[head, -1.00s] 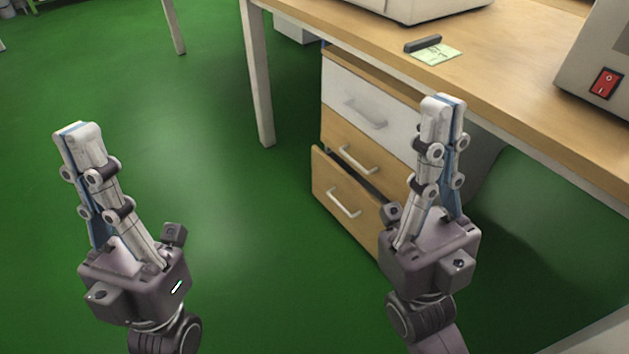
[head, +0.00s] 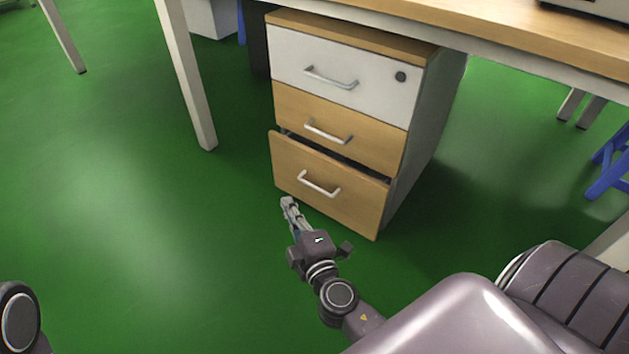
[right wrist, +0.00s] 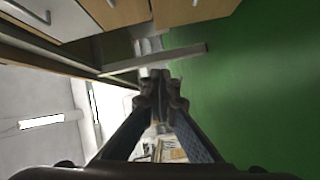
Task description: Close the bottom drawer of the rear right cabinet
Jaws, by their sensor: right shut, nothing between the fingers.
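The cabinet (head: 425,120) under the table has a white top drawer and two wooden drawers below. Its bottom drawer (head: 350,208) stands slightly open: its front juts out past the drawer above, with a dark gap along its top edge. My right gripper (head: 288,203) is shut and empty, low in front of the bottom drawer's left lower part. I cannot tell whether it touches the front. In the right wrist view its fingers (right wrist: 161,80) meet at the tips, with drawer fronts near the top left. My left gripper is out of view.
The tabletop (head: 480,38) overhangs the cabinet. A white table leg (head: 186,80) stands to its left. A blue stool (head: 608,165) is at the far right. The green floor in front and left is clear.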

